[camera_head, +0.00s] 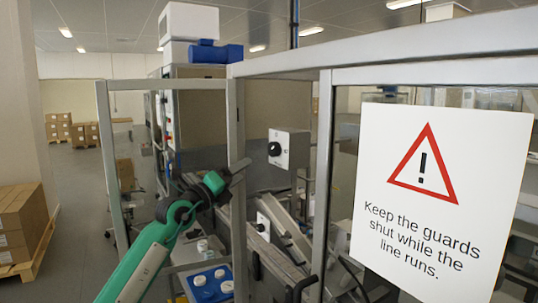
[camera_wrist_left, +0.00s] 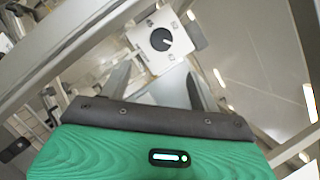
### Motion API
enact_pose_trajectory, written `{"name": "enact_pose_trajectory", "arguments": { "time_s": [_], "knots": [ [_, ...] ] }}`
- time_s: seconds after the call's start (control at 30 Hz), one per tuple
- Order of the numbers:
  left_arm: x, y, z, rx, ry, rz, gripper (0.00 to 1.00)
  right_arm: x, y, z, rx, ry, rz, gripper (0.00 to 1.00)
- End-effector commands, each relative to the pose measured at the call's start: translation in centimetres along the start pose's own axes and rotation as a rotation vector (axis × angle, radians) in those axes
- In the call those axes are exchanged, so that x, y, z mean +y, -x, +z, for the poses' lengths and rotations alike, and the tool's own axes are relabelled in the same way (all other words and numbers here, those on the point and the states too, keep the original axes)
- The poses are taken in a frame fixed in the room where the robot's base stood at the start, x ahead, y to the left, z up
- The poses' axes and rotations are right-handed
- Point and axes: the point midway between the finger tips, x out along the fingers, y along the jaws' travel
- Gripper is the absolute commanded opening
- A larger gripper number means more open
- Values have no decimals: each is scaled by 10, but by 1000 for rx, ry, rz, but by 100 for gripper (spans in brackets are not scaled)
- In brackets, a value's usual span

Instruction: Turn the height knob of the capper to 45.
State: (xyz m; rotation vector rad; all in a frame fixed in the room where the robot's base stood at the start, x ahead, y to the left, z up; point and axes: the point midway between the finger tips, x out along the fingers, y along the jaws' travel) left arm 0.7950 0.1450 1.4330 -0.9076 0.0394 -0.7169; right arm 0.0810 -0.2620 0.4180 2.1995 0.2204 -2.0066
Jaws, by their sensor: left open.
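The height knob (camera_head: 274,149) is a round black knob on the face of a light grey box (camera_head: 293,150) behind the guard frame. In the left wrist view the knob (camera_wrist_left: 161,39) sits on a white dial plate with small numbers around it, too blurred to read surely. My left gripper (camera_head: 239,168) is left of the knob and a little lower in the head view, apart from it. In the left wrist view its two fingers (camera_wrist_left: 156,84) are spread and empty, with the knob beyond their tips. My right gripper is not in view.
Metal guard posts (camera_head: 236,150) and a top rail stand close around the gripper. A white warning sign (camera_head: 440,220) hangs on the right guard panel. A blue tray (camera_head: 208,287) with white round items lies below. Cartons (camera_head: 20,225) stand on a pallet at left.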

Motion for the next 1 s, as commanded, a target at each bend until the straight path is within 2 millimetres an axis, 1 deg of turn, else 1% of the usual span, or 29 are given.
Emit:
{"name": "enact_pose_trajectory", "arguments": {
  "time_s": [0.03,0.23,0.4,0.6,0.8,1.0],
  "knots": [
    [-4,-9,3,0,1,-1,63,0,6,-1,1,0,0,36],
    [-5,-46,3,-1,-2,-1,63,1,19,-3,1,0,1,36],
    [-4,-75,3,-1,-2,-1,63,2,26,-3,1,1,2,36],
    [-3,-103,1,-2,0,-2,63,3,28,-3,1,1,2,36],
    [-2,-120,1,-2,0,-3,63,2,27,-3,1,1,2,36],
    [-2,-126,1,-2,-1,-3,63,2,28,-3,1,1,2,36]
  ]
}}
